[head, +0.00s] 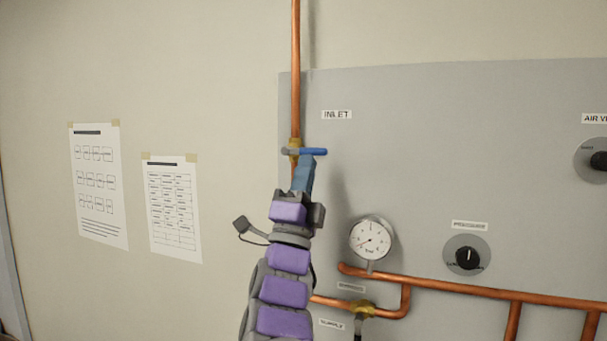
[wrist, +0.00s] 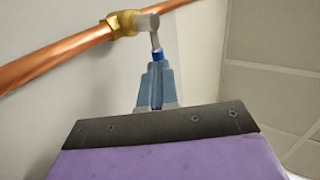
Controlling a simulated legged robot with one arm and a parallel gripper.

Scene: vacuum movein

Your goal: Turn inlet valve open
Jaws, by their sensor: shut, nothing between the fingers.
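The inlet valve has a brass body (head: 294,143) on the vertical copper pipe, beside the INLET label (head: 337,115). Its blue handle (head: 312,151) points right, across the pipe, in the head view. In the wrist view the brass body (wrist: 122,24) is at the top, with the grey stem and blue handle (wrist: 157,55) running toward my gripper. My gripper (head: 306,162) is just below the handle in the head view. Its blue fingers (wrist: 155,68) look shut, with the tips at or very near the handle's end. I cannot tell whether they touch it.
A pressure gauge (head: 371,239) sits right of my arm. A round knob (head: 468,256) and an air valve knob (head: 598,160) are farther right on the grey panel (head: 430,130). Copper pipes (head: 450,289) run along the lower panel. Two paper sheets (head: 98,185) hang on the left wall.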

